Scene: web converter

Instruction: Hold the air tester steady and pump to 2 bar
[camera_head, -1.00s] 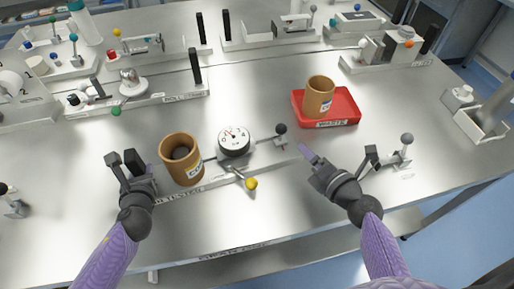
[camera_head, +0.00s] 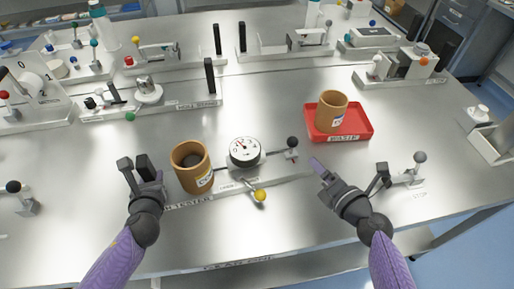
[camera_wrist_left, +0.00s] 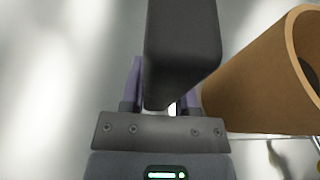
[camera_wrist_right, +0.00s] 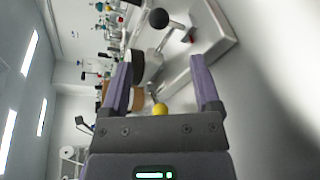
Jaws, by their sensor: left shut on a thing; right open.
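The air tester has a white base with a label (camera_head: 197,204), a round white gauge (camera_head: 244,152), a lever ending in a black knob (camera_head: 292,142) and a yellow knob (camera_head: 259,195) at the front. The gauge needle is too small to read. My left gripper (camera_head: 147,170) is shut on a dark upright grip at the tester's left end; the grip (camera_wrist_left: 182,50) fills the left wrist view. My right gripper (camera_head: 318,163) is open and empty, right of the black knob and apart from it. In the right wrist view the black knob (camera_wrist_right: 159,18) is beyond the fingertips.
A brown cup (camera_head: 191,166) stands close beside my left gripper. Another brown cup (camera_head: 332,112) is in a red tray (camera_head: 363,129) behind my right gripper. A grey-knobbed lever (camera_head: 419,158) stands right of my right gripper. Other fixtures line the back; the front middle is clear.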

